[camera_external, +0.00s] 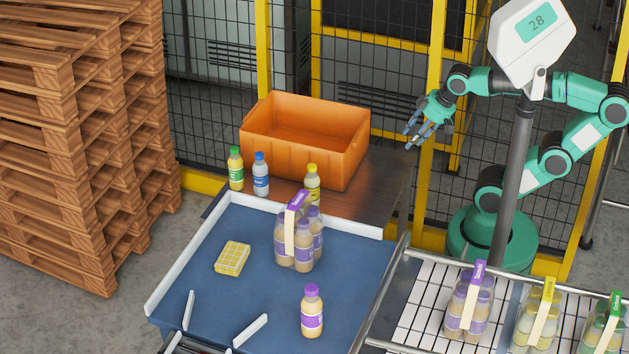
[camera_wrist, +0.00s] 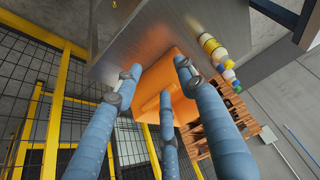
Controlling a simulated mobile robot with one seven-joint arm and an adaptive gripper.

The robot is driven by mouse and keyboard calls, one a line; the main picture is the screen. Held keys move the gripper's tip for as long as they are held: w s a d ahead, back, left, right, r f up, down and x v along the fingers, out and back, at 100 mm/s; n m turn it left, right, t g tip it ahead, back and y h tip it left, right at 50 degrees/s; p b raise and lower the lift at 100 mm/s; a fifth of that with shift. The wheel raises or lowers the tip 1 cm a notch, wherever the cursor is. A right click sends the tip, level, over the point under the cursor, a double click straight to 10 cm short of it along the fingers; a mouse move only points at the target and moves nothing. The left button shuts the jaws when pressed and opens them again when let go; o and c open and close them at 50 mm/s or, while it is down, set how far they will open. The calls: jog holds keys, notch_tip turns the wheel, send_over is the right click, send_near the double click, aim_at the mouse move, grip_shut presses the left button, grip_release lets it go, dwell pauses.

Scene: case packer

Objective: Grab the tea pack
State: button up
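A pack of several bottles with purple labels and a purple-topped carry strip (camera_external: 298,238) stands upright on the blue table (camera_external: 200,285). Similar packs stand on the white conveyor at lower right: one purple (camera_external: 468,301), one yellow (camera_external: 535,318), one green (camera_external: 602,326). I cannot tell from lettering which is the tea. My gripper (camera_external: 424,128) is raised right of the orange crate, well away from every pack. In the wrist view my gripper (camera_wrist: 157,80) shows three blue fingers spread apart with nothing between them. No pack is visible in that view.
The orange crate (camera_external: 306,139) stands on a brown surface behind the blue table. Green-capped (camera_external: 235,168), blue-capped (camera_external: 261,174) and yellow-capped (camera_external: 312,184) bottles stand before it. A yellow block (camera_external: 232,259) and loose purple-labelled bottle (camera_external: 311,312) are on the table. Metal rails (camera_external: 383,287) edge the conveyor.

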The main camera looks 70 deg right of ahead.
jog(key=o, duration=1.5)
jog(key=shift+o, duration=0.2)
